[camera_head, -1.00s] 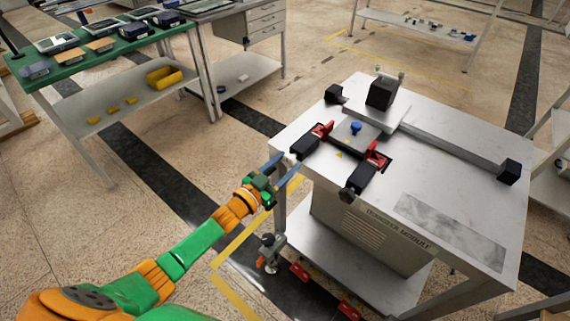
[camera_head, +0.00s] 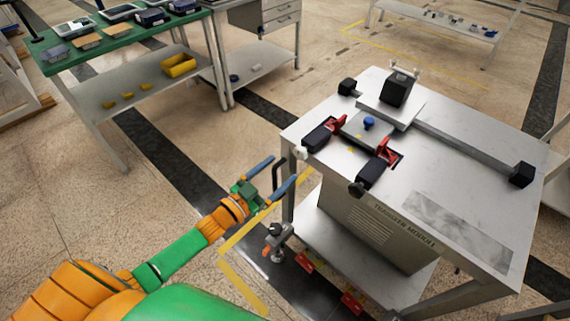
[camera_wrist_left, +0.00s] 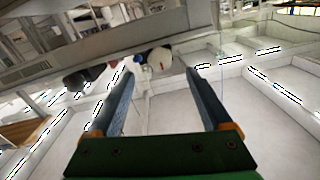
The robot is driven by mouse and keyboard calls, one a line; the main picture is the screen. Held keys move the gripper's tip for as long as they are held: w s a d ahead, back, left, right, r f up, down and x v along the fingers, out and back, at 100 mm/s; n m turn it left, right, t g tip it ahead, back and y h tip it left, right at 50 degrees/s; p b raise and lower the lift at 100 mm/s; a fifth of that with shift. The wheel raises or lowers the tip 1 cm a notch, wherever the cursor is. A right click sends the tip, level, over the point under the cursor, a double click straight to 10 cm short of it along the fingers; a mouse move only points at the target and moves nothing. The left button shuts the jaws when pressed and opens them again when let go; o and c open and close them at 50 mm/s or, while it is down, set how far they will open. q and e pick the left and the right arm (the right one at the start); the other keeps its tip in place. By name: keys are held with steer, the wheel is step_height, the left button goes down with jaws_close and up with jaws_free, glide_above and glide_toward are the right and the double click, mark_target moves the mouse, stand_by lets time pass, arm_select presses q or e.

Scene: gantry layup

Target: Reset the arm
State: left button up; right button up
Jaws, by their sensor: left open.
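My left arm comes in from the lower left in the head view, orange and green. Its gripper (camera_head: 272,177) is open, with two blue-grey fingers apart and nothing between them. It hangs in the air just left of the transfer module table's near left corner. In the left wrist view the two fingers (camera_wrist_left: 165,100) are spread wide and empty. My right gripper does not show in either view.
The grey transfer module table (camera_head: 440,195) carries red-and-black clamps (camera_head: 328,131), a blue knob (camera_head: 368,123) and a rail (camera_head: 465,148). A green-topped bench (camera_head: 130,38) stands at the upper left, with yellow bins (camera_head: 178,65) below. Open floor lies between them.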

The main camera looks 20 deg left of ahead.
arm_select(q)
steer(key=shift+f, duration=0.1)
steer(key=s+a+f+n+g+y, duration=0.1)
steer(key=s+f+g+y, duration=0.1)
steer(key=s+f, duration=0.35)
steer(key=s+a+f+n+g+y+p, duration=0.1)
steer(key=s+f+g, duration=0.15)
steer(key=f, duration=0.65)
steer(key=s+a+f+n+g+y, duration=0.1)
steer(key=s+f+g+y, duration=0.2)
steer(key=f, duration=0.4)
steer(key=s+d+f+g, duration=0.1)
steer(key=s+f+g, duration=0.1)
steer(key=s, duration=0.6)
steer(key=s+d+f+g, duration=0.1)
steer(key=s+f+g, duration=0.2)
steer(key=s, duration=0.6)
steer(key=s+d+f+g+p, duration=0.1)
steer(key=s+f+g, duration=0.2)
steer(key=s+f, duration=0.2)
steer(key=s, duration=0.3)
steer(key=shift+s+n, duration=0.25)
steer(key=shift+n, duration=0.05)
steer(key=shift+d+f+g, duration=0.1)
steer(key=shift+g, duration=0.15)
